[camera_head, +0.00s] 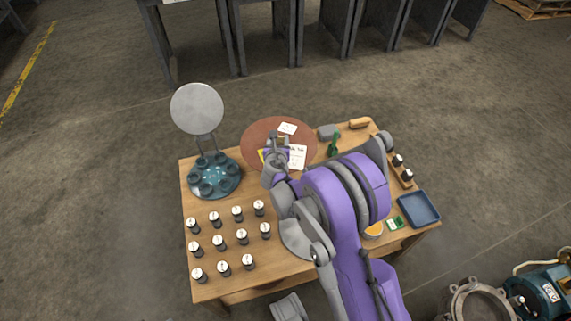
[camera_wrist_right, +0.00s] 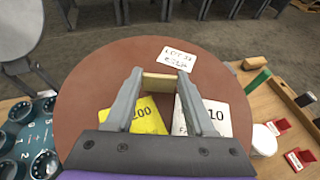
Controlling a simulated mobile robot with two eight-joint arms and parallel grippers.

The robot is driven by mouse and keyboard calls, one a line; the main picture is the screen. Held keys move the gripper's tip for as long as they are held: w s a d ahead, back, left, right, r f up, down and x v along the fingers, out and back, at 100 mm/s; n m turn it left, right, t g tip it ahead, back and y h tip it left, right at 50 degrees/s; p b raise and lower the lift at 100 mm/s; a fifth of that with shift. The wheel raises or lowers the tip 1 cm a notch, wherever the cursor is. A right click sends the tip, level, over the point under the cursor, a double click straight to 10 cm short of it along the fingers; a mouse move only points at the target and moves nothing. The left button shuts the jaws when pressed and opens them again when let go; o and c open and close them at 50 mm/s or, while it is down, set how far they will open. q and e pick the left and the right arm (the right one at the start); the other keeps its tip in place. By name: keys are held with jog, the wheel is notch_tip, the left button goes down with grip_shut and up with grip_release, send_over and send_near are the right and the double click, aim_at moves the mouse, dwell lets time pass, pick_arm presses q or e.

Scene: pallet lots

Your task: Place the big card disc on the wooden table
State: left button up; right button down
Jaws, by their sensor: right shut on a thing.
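The big card disc (camera_head: 255,132) is round and reddish brown, at the back edge of the wooden table (camera_head: 205,283) in the head view. Part of it shows beyond that edge; whether it touches the table I cannot tell. It fills the middle of the right wrist view (camera_wrist_right: 90,85), with a white lot card, a yellow card and another white card on it. My right gripper (camera_wrist_right: 158,84) is shut on a small wooden block, seemingly the disc's grip, over the disc's middle. My right arm hides part of the table. My left gripper is not in view.
A teal round tray (camera_head: 234,185) with dark cups and a grey round plate (camera_head: 197,108) stand at the table's left. Several black, white-topped cylinders (camera_head: 241,236) fill the front left. A blue tray (camera_head: 419,208) and small items lie at the right.

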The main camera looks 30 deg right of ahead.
aim_at(290, 143)
jog(key=shift+m+g+h, duration=0.3)
jog(key=shift+m, duration=0.1)
jog(key=d+f, duration=0.5)
jog(key=shift+w+b, duration=0.2)
jog(key=shift+b, duration=0.1)
notch_tip(290, 143, down, 6)
jog(key=shift+r+b, duration=0.2)
jog(key=shift+b, duration=0.6)
jog(key=shift+f+b, duration=0.55)
jog(key=shift+f, duration=1.45)
jog(key=shift+f, duration=0.15)
jog(key=shift+c, duration=1.3)
grip_release()
